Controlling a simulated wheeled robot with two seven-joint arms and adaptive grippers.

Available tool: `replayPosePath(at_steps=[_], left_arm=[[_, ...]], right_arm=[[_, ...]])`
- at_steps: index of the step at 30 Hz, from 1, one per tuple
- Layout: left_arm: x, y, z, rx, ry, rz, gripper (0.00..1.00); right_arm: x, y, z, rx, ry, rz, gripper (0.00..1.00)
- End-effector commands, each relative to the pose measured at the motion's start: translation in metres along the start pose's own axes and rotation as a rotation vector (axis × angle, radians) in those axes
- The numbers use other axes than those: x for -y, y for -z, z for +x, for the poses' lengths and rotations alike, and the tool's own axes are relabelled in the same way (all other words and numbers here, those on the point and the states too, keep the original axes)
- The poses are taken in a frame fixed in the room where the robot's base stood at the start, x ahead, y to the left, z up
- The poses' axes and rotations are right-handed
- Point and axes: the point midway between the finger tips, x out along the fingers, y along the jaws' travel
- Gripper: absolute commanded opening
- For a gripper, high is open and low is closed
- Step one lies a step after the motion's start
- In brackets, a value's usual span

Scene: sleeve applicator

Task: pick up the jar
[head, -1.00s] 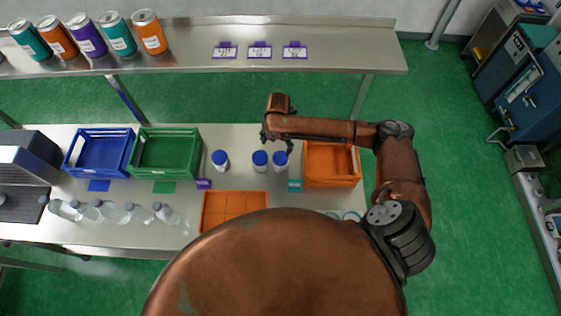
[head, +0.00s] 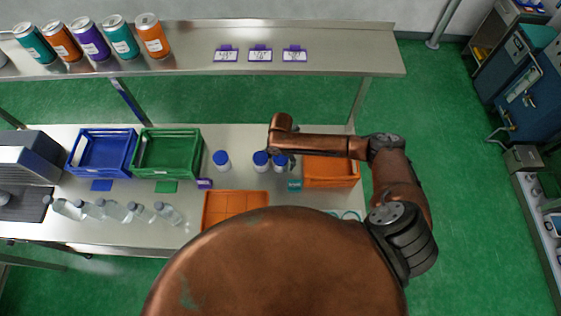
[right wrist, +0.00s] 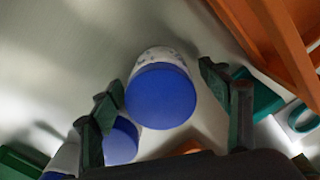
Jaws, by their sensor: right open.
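Three white jars with blue lids stand upright on the steel table: a left jar (head: 222,160), a middle jar (head: 261,160) and a right jar (head: 281,162). My right gripper (head: 280,153) is open over the right jar, partly hidden by its own arm. In the right wrist view, one jar (right wrist: 161,97) shows in the gap between the spread fingers (right wrist: 168,108), its blue lid toward the camera. I cannot tell whether a finger touches it. A second jar (right wrist: 121,142) is partly hidden behind the left finger. My left gripper is out of view.
An orange crate (head: 333,183) stands just right of the jars, with a teal tag (head: 294,185) near it. An orange divided tray (head: 207,210) lies in front. Green (head: 167,172) and blue (head: 100,172) crates and several clear bottles (head: 115,210) are at left. A shelf runs behind.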

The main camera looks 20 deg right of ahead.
Motion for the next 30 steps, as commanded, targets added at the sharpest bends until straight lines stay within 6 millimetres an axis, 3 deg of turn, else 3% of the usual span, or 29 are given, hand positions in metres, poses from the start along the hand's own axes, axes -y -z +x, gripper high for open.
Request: replayPosePath(at_steps=[24,30], left_arm=[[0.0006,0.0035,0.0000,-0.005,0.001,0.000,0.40],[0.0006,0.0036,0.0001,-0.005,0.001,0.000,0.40]], right_arm=[[0.0002,-0.0005,-0.0005,0.000,0.000,0.001,0.18],[-0.0003,-0.0007,-0.0014,0.001,-0.001,0.001,0.18]])
